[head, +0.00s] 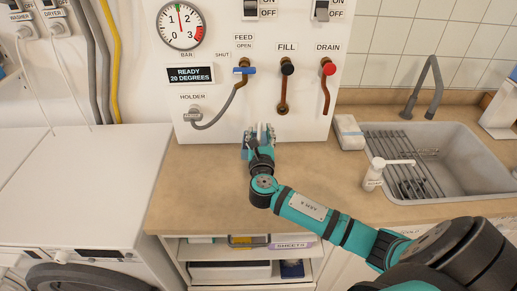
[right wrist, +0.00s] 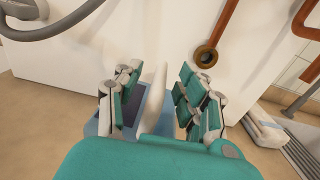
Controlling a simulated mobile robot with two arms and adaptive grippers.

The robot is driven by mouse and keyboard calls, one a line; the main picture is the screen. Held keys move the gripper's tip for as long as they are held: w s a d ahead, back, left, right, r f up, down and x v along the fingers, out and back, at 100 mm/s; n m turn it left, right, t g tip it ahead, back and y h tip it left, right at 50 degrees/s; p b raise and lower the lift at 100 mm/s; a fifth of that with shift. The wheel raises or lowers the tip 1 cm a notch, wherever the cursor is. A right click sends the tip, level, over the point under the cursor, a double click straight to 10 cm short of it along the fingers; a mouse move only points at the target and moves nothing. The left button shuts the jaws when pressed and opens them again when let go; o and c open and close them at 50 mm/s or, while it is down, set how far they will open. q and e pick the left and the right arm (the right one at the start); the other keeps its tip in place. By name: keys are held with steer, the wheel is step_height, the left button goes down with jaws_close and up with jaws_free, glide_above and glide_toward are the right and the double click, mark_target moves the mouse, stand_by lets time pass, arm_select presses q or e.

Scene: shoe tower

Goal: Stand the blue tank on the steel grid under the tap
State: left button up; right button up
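My right gripper (head: 262,131) is over the counter, close to the white panel. In the right wrist view my gripper (right wrist: 162,98) has its fingers spread wide. A bluish thing, likely the blue tank (right wrist: 155,112), lies between and below the fingers, with a pale spout-like piece rising from it. The gripper mostly hides it in the head view; I cannot tell whether the fingers touch it. The steel grid (head: 383,143) is a rack of bars over the left part of the sink. The grey tap (head: 431,88) arches at the sink's back. My left gripper is out of view.
A white soap dispenser (head: 374,175) stands at the sink's front left corner. The panel (head: 300,110) carries a hose and red and copper pipes. The counter (head: 205,195) left of my arm is clear.

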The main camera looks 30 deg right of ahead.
steer(key=shift+w+d, duration=0.35)
steer(key=shift+w, duration=0.15)
jaws_close()
